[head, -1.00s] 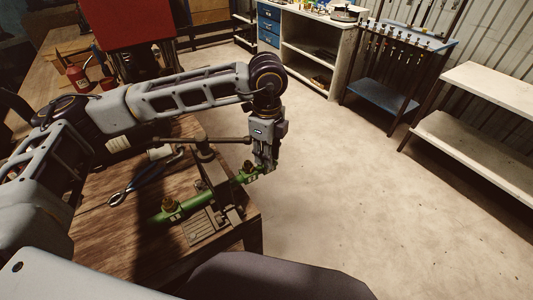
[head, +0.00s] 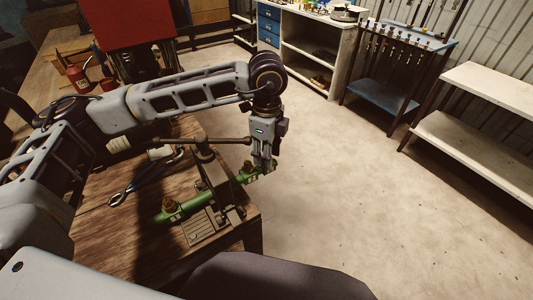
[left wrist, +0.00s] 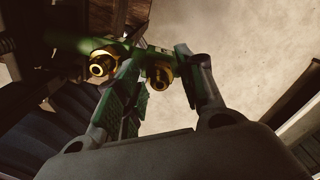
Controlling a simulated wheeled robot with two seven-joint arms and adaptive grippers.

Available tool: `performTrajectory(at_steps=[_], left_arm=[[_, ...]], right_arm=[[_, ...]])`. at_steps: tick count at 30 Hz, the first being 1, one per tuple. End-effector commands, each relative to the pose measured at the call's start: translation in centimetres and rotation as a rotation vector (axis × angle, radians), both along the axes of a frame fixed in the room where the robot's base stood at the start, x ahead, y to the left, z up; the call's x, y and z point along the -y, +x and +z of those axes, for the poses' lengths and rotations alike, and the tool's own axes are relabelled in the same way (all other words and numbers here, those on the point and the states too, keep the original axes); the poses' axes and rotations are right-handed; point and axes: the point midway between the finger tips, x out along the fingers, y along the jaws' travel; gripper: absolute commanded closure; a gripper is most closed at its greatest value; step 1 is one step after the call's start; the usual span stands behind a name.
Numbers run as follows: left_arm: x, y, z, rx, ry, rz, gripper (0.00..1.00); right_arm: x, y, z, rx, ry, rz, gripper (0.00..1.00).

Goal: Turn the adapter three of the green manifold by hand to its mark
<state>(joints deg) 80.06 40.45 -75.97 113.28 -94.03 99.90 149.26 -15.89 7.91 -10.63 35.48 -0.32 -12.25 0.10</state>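The green manifold (head: 195,207) lies across a clamp fixture at the table's front corner, with brass adapters and small pale labels on it. One brass adapter (head: 168,203) stands near its left end, another (head: 248,166) near its right end. My left gripper (head: 265,167) points down at the manifold's right end. In the left wrist view its two fingers (left wrist: 160,62) are apart, with a brass adapter (left wrist: 160,77) between them; contact cannot be made out. A second brass adapter (left wrist: 101,63) is outside the left finger. The turning mark cannot be made out. My right gripper is not in view.
The clamp fixture (head: 205,224) with its long bar handle (head: 222,140) stands close beside the gripper. Blue-handled pliers (head: 120,197) lie on the wooden table (head: 110,250). Open floor (head: 370,210) is to the right, with shelves (head: 475,135) beyond.

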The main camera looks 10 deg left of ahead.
Motion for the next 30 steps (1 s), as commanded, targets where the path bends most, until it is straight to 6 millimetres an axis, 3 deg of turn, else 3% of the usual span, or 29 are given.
performTrajectory(at_steps=[18,30], left_arm=[[0.0,0.0,4.4,0.001,-0.001,0.0,0.62],[0.0,0.0,4.6,0.0,0.0,0.0,0.62]], right_arm=[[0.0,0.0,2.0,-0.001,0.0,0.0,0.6],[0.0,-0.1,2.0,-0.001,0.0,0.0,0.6]])
